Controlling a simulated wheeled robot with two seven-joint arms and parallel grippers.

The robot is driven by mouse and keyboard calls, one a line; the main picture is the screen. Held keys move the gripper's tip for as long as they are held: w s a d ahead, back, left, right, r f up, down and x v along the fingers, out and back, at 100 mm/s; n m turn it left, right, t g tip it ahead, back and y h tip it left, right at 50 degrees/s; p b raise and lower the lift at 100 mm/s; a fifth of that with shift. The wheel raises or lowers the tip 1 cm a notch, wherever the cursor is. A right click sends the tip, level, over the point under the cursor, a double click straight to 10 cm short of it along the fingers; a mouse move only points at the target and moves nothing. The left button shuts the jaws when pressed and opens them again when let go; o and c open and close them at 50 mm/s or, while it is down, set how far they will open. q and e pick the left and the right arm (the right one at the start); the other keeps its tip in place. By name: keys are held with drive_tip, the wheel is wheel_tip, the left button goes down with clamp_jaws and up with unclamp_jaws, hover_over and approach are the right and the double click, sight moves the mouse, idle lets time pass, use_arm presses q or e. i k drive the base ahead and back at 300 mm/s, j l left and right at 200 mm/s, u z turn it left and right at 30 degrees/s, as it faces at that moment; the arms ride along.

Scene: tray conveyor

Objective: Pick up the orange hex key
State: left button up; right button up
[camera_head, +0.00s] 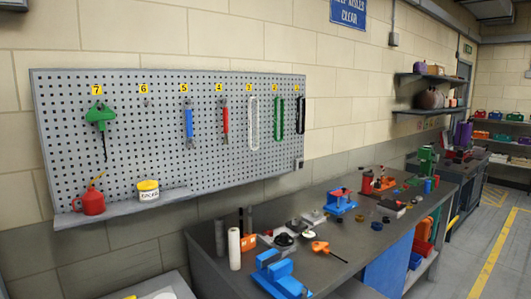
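The orange hex key (320,247) lies on the grey workbench (210,268) near its front edge. It has an orange handle, and its thin dark shaft points right and toward the front edge. A green hex key (100,116) of similar form hangs on the pegboard under label 7. Neither of my grippers is in view.
A blue vise (278,278) stands left of the orange hex key, close to the front edge. A white cylinder (234,248) and small dark parts are behind. Another blue fixture (340,202) stands farther back. The pegboard (60,160) holds several tools above a shelf.

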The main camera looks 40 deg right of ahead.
sight(322, 247)
drive_tip(key=z, duration=1.7)
drive_tip(key=i+l+z, duration=0.35)
drive_tip(key=l, duration=0.25)
drive_tip(key=i+l+z, duration=0.3)
drive_tip(key=i+l, duration=0.2)
drive_tip(key=i+l+z, duration=0.35)
drive_tip(key=i, duration=0.2)
drive_tip(key=i+l+z, duration=0.2)
drive_tip(key=i+z, duration=0.15)
drive_tip(key=i, duration=0.2)
drive_tip(key=i+u, duration=0.25)
drive_tip(key=i, duration=0.3)
drive_tip(key=i+l+u, duration=0.3)
drive_tip(key=i, duration=0.25)
drive_tip(key=i+u, duration=0.2)
drive_tip(key=u, duration=0.25)
drive_tip(key=i+u, duration=0.15)
drive_tip(key=u, duration=0.25)
drive_tip(key=i+l+u, duration=0.1)
drive_tip(key=u, duration=0.35)
drive_tip(key=i+l+u, duration=0.15)
drive_tip(key=u, duration=0.25)
drive_tip(key=i+l+u, duration=0.2)
drive_tip(key=u, duration=0.25)
